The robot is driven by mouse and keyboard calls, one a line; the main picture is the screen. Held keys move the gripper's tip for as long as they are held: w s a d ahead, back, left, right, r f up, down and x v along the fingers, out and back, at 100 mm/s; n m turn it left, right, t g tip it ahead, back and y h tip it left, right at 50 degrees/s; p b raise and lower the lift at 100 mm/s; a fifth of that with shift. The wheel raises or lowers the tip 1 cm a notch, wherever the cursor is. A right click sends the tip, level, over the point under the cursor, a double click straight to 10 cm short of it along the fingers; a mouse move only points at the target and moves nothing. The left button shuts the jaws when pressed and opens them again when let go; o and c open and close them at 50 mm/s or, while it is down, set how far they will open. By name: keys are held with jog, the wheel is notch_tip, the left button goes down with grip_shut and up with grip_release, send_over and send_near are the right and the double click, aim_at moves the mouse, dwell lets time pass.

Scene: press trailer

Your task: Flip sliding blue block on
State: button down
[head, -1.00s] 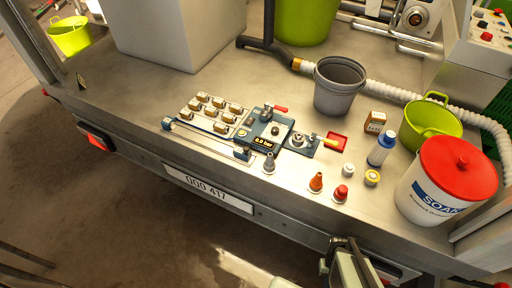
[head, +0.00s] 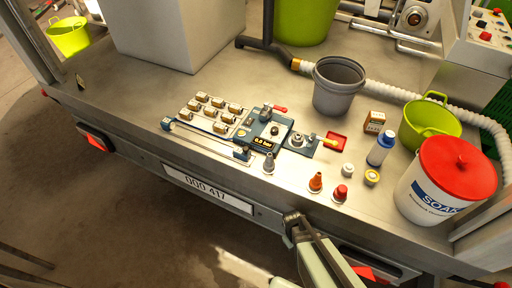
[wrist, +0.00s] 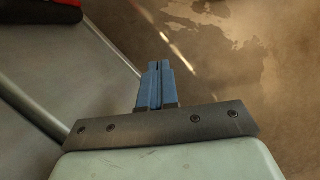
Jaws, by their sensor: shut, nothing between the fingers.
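A long pale rail (head: 205,138) runs along the front of the control panel on the trailer bed. A blue block (head: 242,153) sits at its right end, and a smaller blue piece (head: 167,123) is at its left end. I cannot tell which of the two slides. My gripper (head: 291,217) is at the trailer's front edge, right of the number plate, apart from the rail and block. The wrist view shows its blue fingers (wrist: 157,84) shut with nothing between them, above the ground. The block is not in the wrist view.
The panel's switches (head: 211,112) and gauge unit (head: 266,132) lie behind the rail. A grey cone (head: 269,164), an orange cone (head: 316,182) and a red knob (head: 340,192) stand near the front edge.

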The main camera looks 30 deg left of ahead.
jog(key=w+a+r+n+t+y, duration=0.1)
jog(key=a+r+y, duration=0.15)
jog(key=a, duration=1.15)
jog(key=a+r+n+y, duration=0.15)
jog(key=a+r, duration=0.25)
jog(key=a, duration=0.9)
jog(key=s+a+r+m+g+y, duration=0.2)
jog(key=a+r+m+y, duration=0.3)
jog(key=a+r, duration=1.6)
jog(key=w+d+r+m+y, duration=0.1)
jog(key=w+r+y, duration=0.1)
jog(key=w+r, duration=0.4)
jog(key=w+d+r+m, duration=0.1)
jog(key=w+d+r, duration=0.1)
jog(key=d, duration=0.2)
jog(key=w+d+r+m, duration=0.1)
jog(key=w+d+r, duration=0.1)
jog(key=d, duration=0.3)
jog(key=w+d+r+m, duration=0.1)
jog(key=w+d+r, duration=0.1)
jog(key=d, duration=0.3)
jog(key=shift+w+r, duration=0.1)
jog(key=shift+w, duration=0.05)
jog(key=w+d+r+m, duration=0.1)
jog(key=d+r, duration=0.1)
jog(key=d, duration=0.5)
jog(key=w+d+r+m, duration=0.2)
jog(key=d, duration=0.5)
jog(key=shift+w+t, duration=0.2)
jog(key=shift+t, duration=0.2)
